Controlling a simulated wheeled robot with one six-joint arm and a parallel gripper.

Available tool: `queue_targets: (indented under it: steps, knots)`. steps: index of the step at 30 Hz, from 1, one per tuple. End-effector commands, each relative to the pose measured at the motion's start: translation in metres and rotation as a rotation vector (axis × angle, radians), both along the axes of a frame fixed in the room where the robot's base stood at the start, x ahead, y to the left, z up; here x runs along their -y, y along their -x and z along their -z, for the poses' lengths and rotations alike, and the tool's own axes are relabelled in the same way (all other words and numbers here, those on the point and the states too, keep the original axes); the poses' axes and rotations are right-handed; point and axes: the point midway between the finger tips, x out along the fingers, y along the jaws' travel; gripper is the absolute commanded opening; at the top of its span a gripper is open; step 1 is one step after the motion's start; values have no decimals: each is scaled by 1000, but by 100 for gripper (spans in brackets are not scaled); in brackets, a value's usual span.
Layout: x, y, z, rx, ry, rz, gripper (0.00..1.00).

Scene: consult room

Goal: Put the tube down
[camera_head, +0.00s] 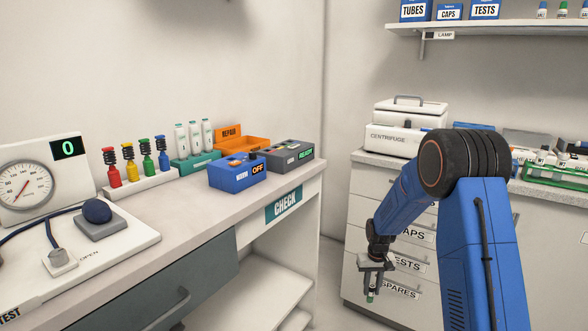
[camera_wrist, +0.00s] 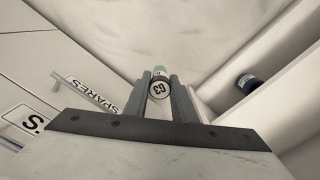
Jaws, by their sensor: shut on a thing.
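My gripper (camera_head: 373,281) hangs low at the end of my blue arm, in front of the drawers on the right. It is shut on the tube (camera_head: 371,297), whose green part shows below the fingers. In the wrist view my gripper (camera_wrist: 160,97) has its two fingers on either side of the tube (camera_wrist: 159,90), which shows a round white end marked G3 and a green part beyond. Open space and the pale floor lie past the tube. The fingers hide most of its sides.
The left counter (camera_head: 208,199) holds a rack of coloured plungers (camera_head: 141,189), a teal holder with white tubes (camera_head: 195,160), an orange tray (camera_head: 242,144), and blue and grey boxes. A centrifuge (camera_head: 395,140) and a green rack (camera_head: 555,176) stand on the right counter. My arm partly covers the labelled drawers.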

Motion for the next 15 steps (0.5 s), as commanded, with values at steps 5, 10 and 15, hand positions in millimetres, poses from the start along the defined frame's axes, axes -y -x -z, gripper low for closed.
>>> queue_targets:
  steps: [5, 10, 15]
  knots:
    - [0, 8, 45, -7, 0, -2, 2]
    - [0, 19, 96, -7, 0, -1, 2]
    - [0, 29, 131, -5, 0, -1, 2]
